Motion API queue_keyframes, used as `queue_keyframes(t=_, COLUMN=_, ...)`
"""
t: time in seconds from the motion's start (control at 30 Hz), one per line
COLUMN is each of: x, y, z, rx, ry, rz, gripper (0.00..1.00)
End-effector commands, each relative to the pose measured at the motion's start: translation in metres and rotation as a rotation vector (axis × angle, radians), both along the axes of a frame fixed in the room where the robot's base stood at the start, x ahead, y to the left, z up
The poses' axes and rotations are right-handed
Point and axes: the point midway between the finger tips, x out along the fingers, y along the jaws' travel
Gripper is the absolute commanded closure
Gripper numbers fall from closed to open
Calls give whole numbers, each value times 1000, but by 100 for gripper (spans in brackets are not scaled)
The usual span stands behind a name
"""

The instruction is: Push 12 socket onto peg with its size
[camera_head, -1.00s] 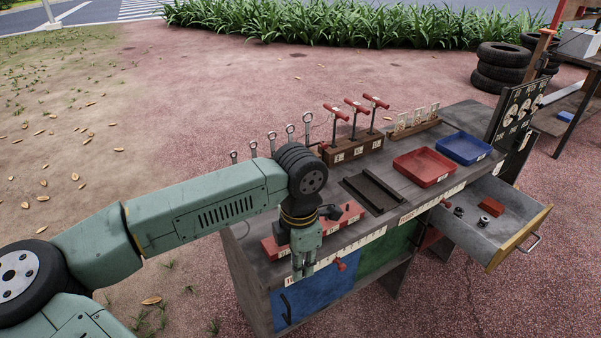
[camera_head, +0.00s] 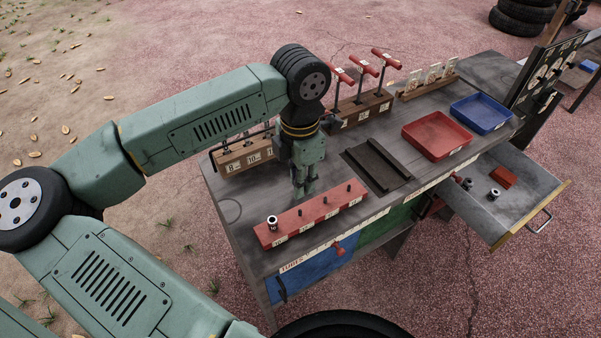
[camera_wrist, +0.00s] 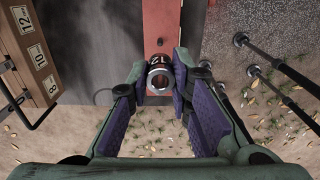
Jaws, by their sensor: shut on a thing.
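In the wrist view a metal socket (camera_wrist: 158,78) is between my gripper's fingertips, with an upside-down 12 mark (camera_wrist: 157,60) beside it. My gripper (camera_head: 302,192) is shut on this socket and points down over the back edge of the red peg rack (camera_head: 338,203). The rack also shows behind the socket in the wrist view (camera_wrist: 160,25). A silver socket (camera_head: 272,222) stands at the rack's left end. Dark bare pegs (camera_head: 325,199) stand in a row to its right. What the fingertips hold is hard to see in the head view. I cannot tell the height above the rack.
A wooden hex-key block (camera_head: 248,155) stands behind my gripper to the left. T-handled tools (camera_head: 362,85) stand behind to the right. A black grooved tray (camera_head: 377,165), a red tray (camera_head: 437,135) and a blue tray (camera_head: 480,113) lie to the right. The drawer (camera_head: 520,205) is open.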

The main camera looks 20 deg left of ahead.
Motion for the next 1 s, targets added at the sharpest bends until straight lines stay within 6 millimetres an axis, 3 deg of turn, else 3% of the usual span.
queue_keyframes(t=0.4, x=0, y=1, z=-3, rx=1, ry=-2, rz=-3, gripper=100)
queue_keyframes(t=1.0, x=0, y=0, z=-55, rx=0, ry=0, rz=-3, gripper=100)
